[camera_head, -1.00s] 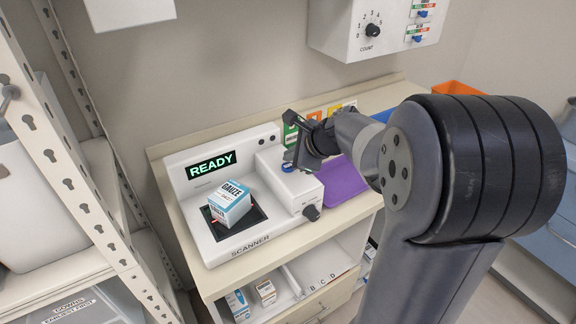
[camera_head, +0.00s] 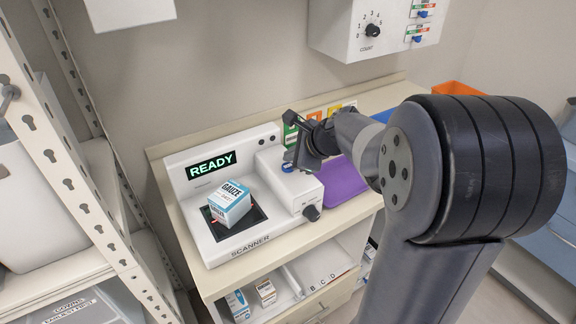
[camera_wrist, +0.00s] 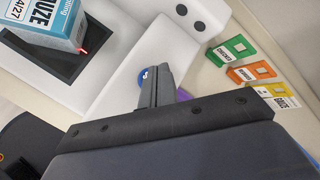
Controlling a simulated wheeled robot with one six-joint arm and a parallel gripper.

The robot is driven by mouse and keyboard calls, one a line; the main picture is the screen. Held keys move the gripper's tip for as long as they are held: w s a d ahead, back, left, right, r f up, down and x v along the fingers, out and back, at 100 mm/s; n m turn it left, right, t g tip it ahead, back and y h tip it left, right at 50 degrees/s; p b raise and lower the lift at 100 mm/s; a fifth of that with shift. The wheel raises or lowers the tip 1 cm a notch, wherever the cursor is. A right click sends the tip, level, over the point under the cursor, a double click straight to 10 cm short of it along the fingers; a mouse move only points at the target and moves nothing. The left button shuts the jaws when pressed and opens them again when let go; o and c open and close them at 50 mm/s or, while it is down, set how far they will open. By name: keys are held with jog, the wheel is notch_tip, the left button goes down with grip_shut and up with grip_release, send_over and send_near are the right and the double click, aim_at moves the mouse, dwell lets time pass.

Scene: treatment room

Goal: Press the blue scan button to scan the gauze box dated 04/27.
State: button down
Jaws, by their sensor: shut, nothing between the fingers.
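The white and blue gauze box (camera_head: 230,203) sits tilted on the dark pad of the white scanner (camera_head: 215,247). In the wrist view the gauze box (camera_wrist: 60,22) shows "04/27" on its side, with a small red light at its lower edge. The scanner display (camera_head: 211,166) reads "READY". The blue scan button (camera_head: 287,168) is on the raised right block of the scanner. My gripper (camera_head: 298,158) is shut and empty at the button. In the wrist view its fingertips (camera_wrist: 156,72) partly cover the blue button (camera_wrist: 143,75); I cannot tell whether they touch it.
A black knob (camera_head: 311,213) is on the scanner's front right. Green, orange and yellow cards (camera_wrist: 248,72) stand behind, and a purple tray (camera_head: 345,181) lies to the right. A wall box with a count dial (camera_head: 373,31) hangs above. A metal shelf (camera_head: 75,165) is at left.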

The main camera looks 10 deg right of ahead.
jog(key=shift+f, duration=0.1)
dwell(0.3)
jog(key=shift+f+b, duration=0.3)
jog(key=shift+f+b, duration=0.3)
jog(key=shift+f, duration=0.15)
dwell(0.6)
jog(key=shift+r, duration=0.15)
jog(key=shift+r+p, duration=0.7)
jog(key=shift+p, duration=0.1)
jog(key=shift+r, duration=0.1)
notch_tip(320, 180, up, 5)
jog(key=p, duration=0.4)
jog(key=shift+p, duration=0.35)
dwell(0.4)
